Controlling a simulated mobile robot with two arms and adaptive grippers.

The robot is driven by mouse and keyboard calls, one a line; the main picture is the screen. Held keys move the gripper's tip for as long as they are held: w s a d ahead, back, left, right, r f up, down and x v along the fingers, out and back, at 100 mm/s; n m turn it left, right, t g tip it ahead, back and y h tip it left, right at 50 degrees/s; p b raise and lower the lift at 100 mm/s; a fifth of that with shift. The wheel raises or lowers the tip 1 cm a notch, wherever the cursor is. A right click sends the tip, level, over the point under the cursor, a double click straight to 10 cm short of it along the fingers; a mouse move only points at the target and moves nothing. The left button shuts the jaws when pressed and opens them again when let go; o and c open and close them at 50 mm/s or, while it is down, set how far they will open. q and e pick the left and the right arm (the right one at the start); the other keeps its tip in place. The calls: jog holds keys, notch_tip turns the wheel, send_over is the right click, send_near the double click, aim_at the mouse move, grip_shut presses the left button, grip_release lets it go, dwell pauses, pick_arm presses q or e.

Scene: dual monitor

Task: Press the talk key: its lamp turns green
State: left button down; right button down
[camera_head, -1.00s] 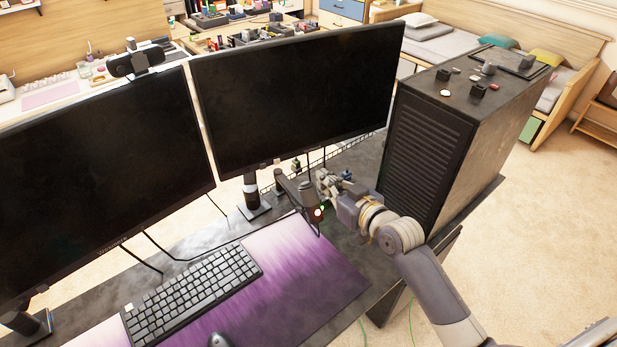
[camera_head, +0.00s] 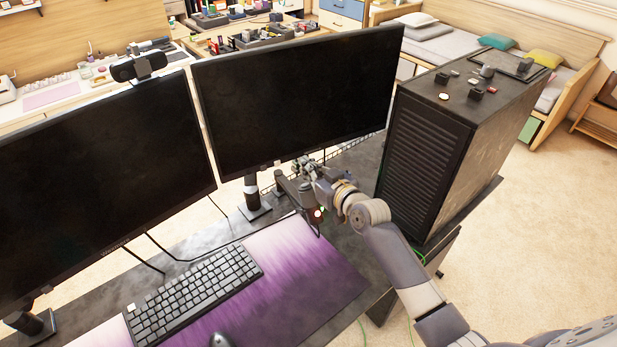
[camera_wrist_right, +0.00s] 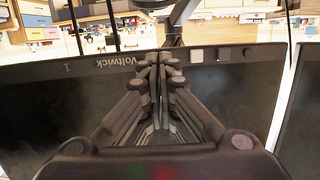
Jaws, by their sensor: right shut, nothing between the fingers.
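I cannot make out a labelled talk key. My left gripper is not in view.
The right monitor (camera_head: 300,95) and left monitor (camera_head: 95,185) stand close by. A large dark computer case (camera_head: 425,160) is right of my arm. A keyboard (camera_head: 195,295) lies on the purple mat (camera_head: 300,270), whose right part is clear.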

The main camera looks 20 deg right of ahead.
aim_at(309, 189)
jog(key=shift+x, duration=0.75)
jog(key=shift+s+d+f, duration=0.1)
jog(key=shift+s+f, duration=0.05)
jog(key=shift+f, duration=0.4)
jog(key=shift+s+f, duration=0.1)
jog(key=shift+f, duration=0.45)
jog(key=shift+s+d+f+p, duration=0.15)
jog(key=shift+s+f+p, duration=0.15)
jog(key=shift+s+f, duration=0.3)
jog(key=shift+w+f, duration=0.1)
